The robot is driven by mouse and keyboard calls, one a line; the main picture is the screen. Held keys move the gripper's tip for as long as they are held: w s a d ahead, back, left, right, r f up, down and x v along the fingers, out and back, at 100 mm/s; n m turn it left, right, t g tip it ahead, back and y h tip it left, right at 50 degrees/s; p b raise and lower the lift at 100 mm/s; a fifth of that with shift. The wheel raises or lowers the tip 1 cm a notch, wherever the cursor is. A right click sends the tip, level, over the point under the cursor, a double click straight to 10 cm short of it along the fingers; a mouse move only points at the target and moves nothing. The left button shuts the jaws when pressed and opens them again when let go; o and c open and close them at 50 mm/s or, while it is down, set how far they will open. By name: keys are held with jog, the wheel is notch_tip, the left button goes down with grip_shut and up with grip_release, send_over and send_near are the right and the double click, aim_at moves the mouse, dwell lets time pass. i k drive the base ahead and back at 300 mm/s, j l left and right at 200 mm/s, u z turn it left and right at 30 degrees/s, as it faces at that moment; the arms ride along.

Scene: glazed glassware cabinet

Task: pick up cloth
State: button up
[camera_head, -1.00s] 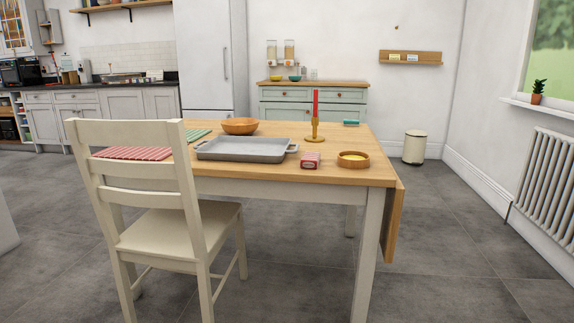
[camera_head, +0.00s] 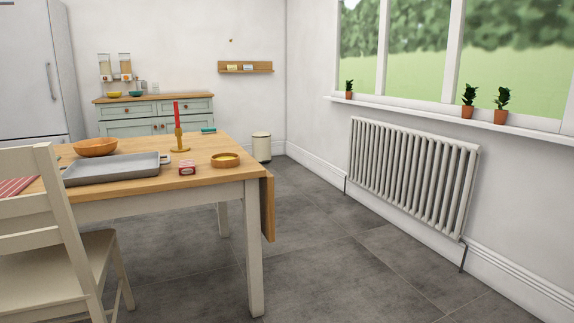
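A red striped piece of fabric (camera_head: 14,187) lies flat on the wooden table (camera_head: 205,178) at the left edge of the view, partly behind the chair. It may be a cloth or a placemat; I cannot tell which. A small teal item (camera_head: 208,130) lies at the table's far right edge, too small to identify. My gripper is not in view.
A white chair (camera_head: 45,215) stands at the table's near left. The table holds a grey tray (camera_head: 115,170), wooden bowl (camera_head: 95,147), red candle (camera_head: 177,115), red box (camera_head: 187,168) and round dish (camera_head: 226,160). Floor is clear between table and radiator (camera_head: 410,180).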

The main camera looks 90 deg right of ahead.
aim_at(185, 167)
jog(key=z, duration=2.2)
